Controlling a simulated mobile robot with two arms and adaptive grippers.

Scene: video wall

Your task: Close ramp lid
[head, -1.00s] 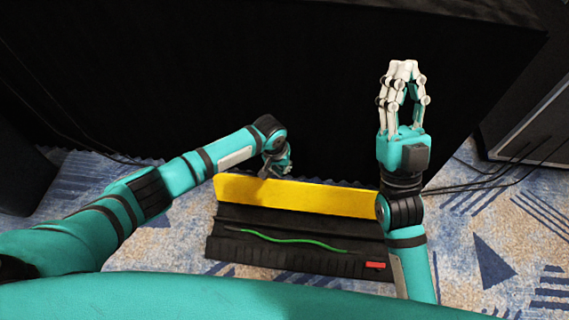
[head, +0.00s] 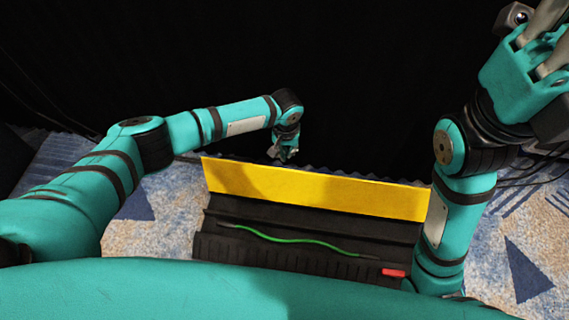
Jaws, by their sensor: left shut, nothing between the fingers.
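The cable ramp (head: 300,260) is a black ribbed base on the carpet, low in the head view. Its yellow lid (head: 315,192) stands open along the far edge. A green cable (head: 290,242) lies in the channel, and a red piece (head: 393,273) sits at the base's right end. My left gripper (head: 282,156) is shut and empty, just beyond the lid's far side, left of its middle. I cannot tell whether it touches the lid. My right gripper (head: 551,45) is raised at the top right, partly cut off by the frame edge; its fingertips are out of view.
A black curtain or panel (head: 380,90) fills the back, right behind the ramp. Blue and beige patterned carpet (head: 160,212) is free left of the ramp and also to the right. Dark cables (head: 515,178) run across the carpet at the right.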

